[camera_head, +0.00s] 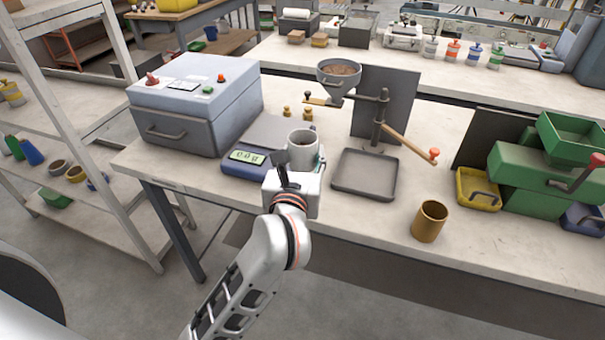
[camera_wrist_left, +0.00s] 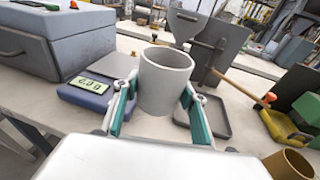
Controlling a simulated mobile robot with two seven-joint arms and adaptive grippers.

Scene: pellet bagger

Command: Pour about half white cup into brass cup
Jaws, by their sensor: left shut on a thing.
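The white cup (camera_head: 302,152) is upright between the fingers of my left gripper (camera_head: 300,168), near the scale. Brown contents show inside it in the head view. In the left wrist view the white cup (camera_wrist_left: 164,85) has a teal-padded finger on each side, and the left gripper (camera_wrist_left: 160,98) is shut on it. Its inside is mostly hidden there. I cannot tell how far it is above the bench. The brass cup (camera_head: 430,221) stands upright near the front edge, to the right; its rim shows in the left wrist view (camera_wrist_left: 290,163). My right gripper is not in view.
A blue scale (camera_head: 245,164) is left of the white cup. A dark tray (camera_head: 363,187) lies between the cups, below a stand with a pellet-filled funnel (camera_head: 338,76) and wooden lever (camera_head: 408,144). Yellow (camera_head: 477,201) and green bins (camera_head: 525,172) stand right. Bench around the brass cup is clear.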

